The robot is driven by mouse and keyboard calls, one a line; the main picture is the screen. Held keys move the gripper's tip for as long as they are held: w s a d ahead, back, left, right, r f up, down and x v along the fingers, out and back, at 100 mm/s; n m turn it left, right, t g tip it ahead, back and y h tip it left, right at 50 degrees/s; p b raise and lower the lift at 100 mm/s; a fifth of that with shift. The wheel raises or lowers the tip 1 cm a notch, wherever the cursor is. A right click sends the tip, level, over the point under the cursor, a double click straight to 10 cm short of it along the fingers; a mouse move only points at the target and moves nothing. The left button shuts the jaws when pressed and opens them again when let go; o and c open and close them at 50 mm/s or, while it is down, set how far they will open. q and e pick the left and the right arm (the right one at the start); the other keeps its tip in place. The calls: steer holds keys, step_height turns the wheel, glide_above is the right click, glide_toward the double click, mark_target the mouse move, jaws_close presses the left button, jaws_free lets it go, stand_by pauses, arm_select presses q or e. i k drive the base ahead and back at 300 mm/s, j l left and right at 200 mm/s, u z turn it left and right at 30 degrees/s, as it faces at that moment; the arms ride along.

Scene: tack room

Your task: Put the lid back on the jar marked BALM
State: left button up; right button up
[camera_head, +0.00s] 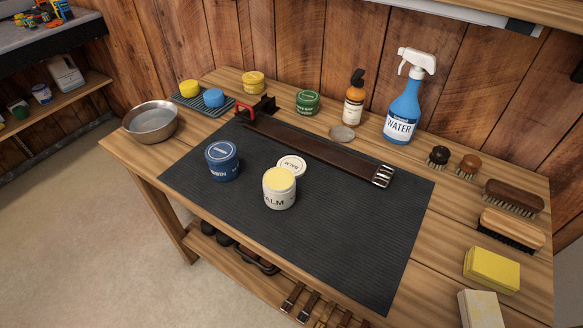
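The white balm jar (279,194) stands upright and open on the dark mat, with pale yellow balm showing at its top. Its label reads "ALM" from this side, the first letter being turned out of sight. A white lid (293,166) with dark lettering lies on the mat just behind the jar, to its upper right. The jar hides part of the lid's near edge, and I cannot tell whether they touch. Neither of my grippers is in the head view.
A closed blue jar (222,161) stands left of the balm jar. A brown belt (320,152) lies across the back of the mat (340,240). A metal bowl (151,122), blue spray bottle (403,110) and brushes (511,228) line the table's edges. The mat's front is clear.

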mark_target(279, 183)
steer(key=j+z, duration=0.15)
steer(key=j, duration=0.4)
steer(key=j+z, duration=0.15)
steer(key=j, duration=0.4)
steer(key=j+z, duration=0.15)
steer(key=j, duration=0.35)
steer(key=k+j+z, duration=0.15)
steer(key=j, duration=0.4)
steer(key=k+j+z, duration=0.15)
steer(key=j, duration=0.35)
steer(key=i, duration=0.05)
